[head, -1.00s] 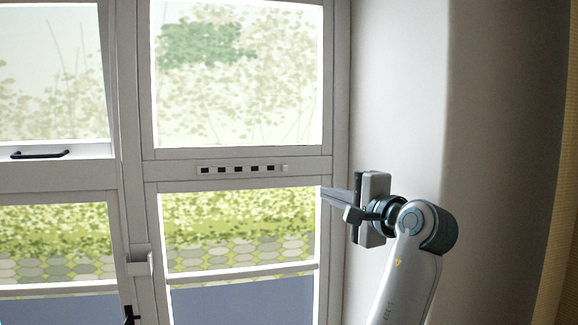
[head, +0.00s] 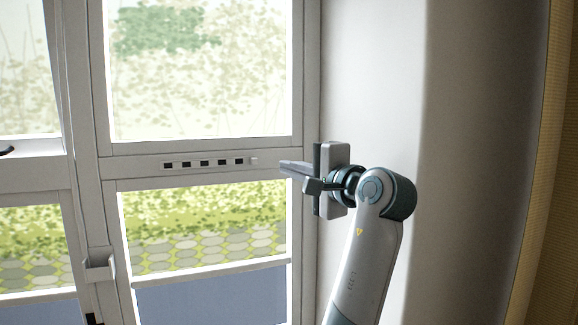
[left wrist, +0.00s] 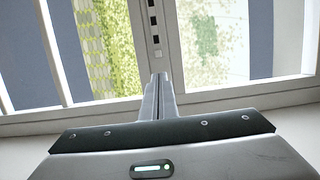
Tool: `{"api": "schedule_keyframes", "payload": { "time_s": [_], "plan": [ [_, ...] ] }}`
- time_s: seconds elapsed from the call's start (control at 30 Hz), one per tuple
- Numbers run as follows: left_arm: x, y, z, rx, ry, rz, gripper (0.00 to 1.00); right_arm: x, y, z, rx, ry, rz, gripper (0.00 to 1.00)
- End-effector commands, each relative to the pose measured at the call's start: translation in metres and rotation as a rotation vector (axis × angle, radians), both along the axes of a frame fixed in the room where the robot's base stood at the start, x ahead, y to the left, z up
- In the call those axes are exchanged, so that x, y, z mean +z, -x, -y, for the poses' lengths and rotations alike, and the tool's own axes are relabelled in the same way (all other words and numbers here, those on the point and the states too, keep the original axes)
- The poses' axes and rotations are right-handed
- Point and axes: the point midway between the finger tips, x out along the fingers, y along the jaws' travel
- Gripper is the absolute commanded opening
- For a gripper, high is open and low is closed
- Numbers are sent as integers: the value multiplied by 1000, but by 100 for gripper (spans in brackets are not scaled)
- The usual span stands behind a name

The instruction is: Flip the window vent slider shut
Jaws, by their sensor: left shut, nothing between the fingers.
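The window vent (head: 205,163) is a narrow white strip on the crossbar between the upper and lower panes. Its several dark slots show uncovered. A small pale slider knob (head: 254,160) sits at its right end. My left gripper (head: 283,166) is shut and empty, just right of the knob and at nearly its height, with a small gap showing in the picture. In the left wrist view, the shut fingers (left wrist: 160,80) point along the crossbar towards the vent (left wrist: 154,22). My right gripper is not in view.
The window frame's right post (head: 305,90) stands behind my left gripper, with bare wall (head: 375,80) to its right. A white handle piece (head: 98,264) is on the left post. A yellowish curtain (head: 550,200) hangs at far right.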

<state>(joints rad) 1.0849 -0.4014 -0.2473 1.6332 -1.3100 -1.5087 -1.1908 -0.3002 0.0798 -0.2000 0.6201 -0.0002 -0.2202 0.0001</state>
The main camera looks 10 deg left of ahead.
Motion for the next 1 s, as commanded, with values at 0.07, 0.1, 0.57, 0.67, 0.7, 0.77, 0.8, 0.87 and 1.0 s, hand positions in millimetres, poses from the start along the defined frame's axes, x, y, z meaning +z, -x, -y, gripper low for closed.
{"api": "schedule_keyframes", "payload": {
  "time_s": [0.07,0.1,0.57,0.67,0.7,0.77,0.8,0.87,1.0],
  "plan": [
    [3,-6,-7,0,-1,-1,0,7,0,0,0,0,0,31],
    [3,-10,-12,1,0,-1,0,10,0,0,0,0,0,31],
    [2,-51,-58,2,-2,-2,0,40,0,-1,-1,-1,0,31],
    [1,-55,-62,0,-2,-1,0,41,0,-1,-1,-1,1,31],
    [1,-56,-63,0,-1,-1,0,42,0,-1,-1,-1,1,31],
    [0,-57,-63,0,-1,-1,0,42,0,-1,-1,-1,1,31],
    [0,-57,-64,0,-1,-1,0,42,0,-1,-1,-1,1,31],
    [0,-57,-64,0,-1,-1,0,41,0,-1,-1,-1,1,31],
    [0,-57,-64,0,-1,-1,0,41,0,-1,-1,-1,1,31]
  ]
}}
